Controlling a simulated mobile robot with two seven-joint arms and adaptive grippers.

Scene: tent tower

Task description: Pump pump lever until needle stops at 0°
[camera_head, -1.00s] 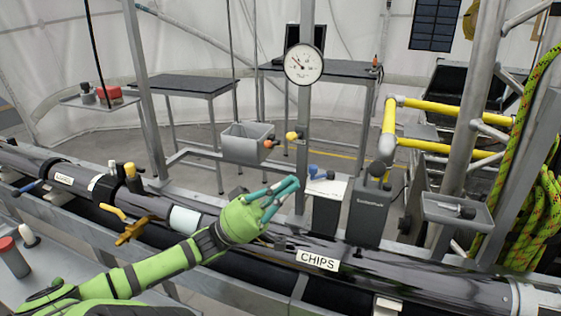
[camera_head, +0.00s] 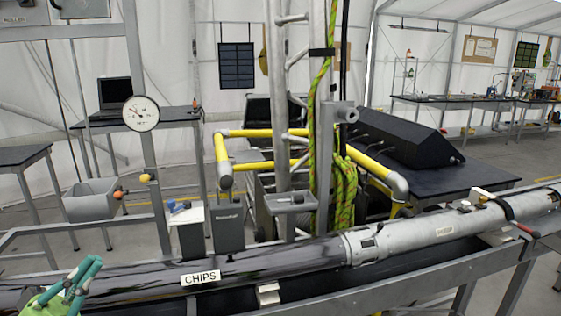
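The round white gauge (camera_head: 141,113) is mounted on a grey post at the left. Its dark needle seems to point to the upper left, but the scale is too small to read. I cannot tell which part is the pump lever. A blue knob (camera_head: 178,207) sits on a white-topped dark box below and right of the gauge. My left gripper (camera_head: 88,268), green with teal fingers, is at the bottom left, below the gauge and apart from the knob. Its fingertips look close together, but whether they are shut is unclear. My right gripper is out of view.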

